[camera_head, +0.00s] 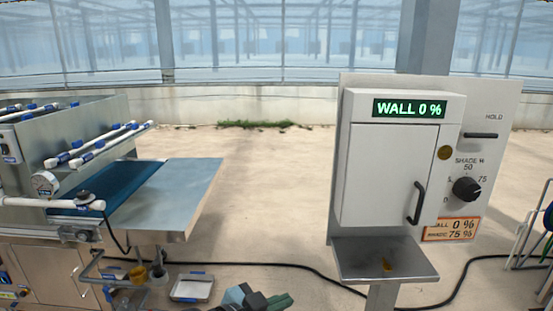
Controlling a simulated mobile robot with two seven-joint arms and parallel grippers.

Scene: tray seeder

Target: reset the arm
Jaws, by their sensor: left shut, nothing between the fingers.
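My left gripper (278,300) shows at the bottom edge of the head view, just left of the middle. Its fingers are shut with nothing between them, and it touches nothing that I can see. Most of the arm behind it is cut off by the frame. My right gripper is not in view.
A control cabinet (385,190) with a closed door, a dark knob (466,189) and a small shelf (386,262) stands at right. A seeder machine (75,150) with a metal table (175,200) stands at left. A black cable (290,268) crosses the floor; bare floor (270,190) lies between.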

